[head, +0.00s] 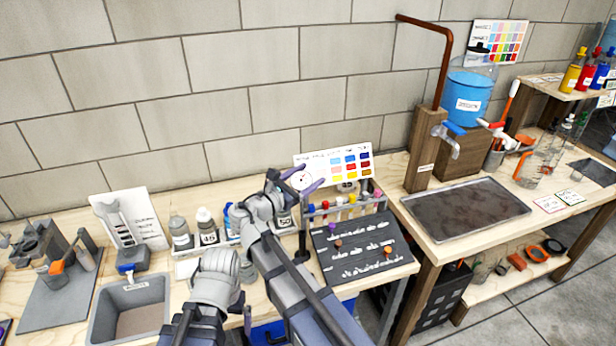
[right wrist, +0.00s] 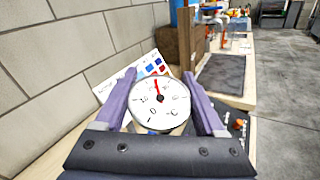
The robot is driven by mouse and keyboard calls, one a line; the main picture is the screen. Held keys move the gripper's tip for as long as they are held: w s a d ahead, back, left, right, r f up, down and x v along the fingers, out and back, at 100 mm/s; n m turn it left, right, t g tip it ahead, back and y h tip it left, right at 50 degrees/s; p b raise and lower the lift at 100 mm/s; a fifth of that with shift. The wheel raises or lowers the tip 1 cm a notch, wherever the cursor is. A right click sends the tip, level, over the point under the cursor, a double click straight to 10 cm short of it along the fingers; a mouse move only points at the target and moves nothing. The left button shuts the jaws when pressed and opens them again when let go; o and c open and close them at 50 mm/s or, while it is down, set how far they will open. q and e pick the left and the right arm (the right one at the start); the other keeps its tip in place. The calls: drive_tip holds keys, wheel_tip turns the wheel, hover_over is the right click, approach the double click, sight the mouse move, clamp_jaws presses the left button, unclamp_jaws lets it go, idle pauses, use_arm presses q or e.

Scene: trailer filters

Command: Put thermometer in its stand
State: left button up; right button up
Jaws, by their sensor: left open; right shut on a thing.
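The thermometer has a round white dial with a red needle (right wrist: 160,103). It sits between the two purple fingers of my right gripper (right wrist: 164,98) in the right wrist view, its face toward the camera. In the head view, my right gripper (head: 302,180) is shut on the thermometer above the back of the counter, in front of the colour chart. The thermometer's stem is hidden. I cannot pick out its stand for sure. My left arm comes in low, left of my right arm, and its fingers do not show.
A colour chart (head: 358,165) leans on the wall. A rack with colourful caps (head: 342,208) and a dark board (head: 350,262) are right of my arms. Labelled bottles (head: 181,232) and a grey sink (head: 108,313) are to the left. A dark tray (head: 464,210) lies further right.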

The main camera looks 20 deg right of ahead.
drive_tip(key=shift+f+b, duration=1.7)
drive_tip(key=shift+f, duration=0.25)
drive_tip(key=shift+f+b, duration=0.3)
wheel_tip(320, 180, down, 8)
drive_tip(key=b, duration=0.7)
drive_tip(key=shift+b, duration=0.4)
idle(0.9)
drive_tip(key=shift+r, duration=0.1)
drive_tip(key=o, duration=1.5)
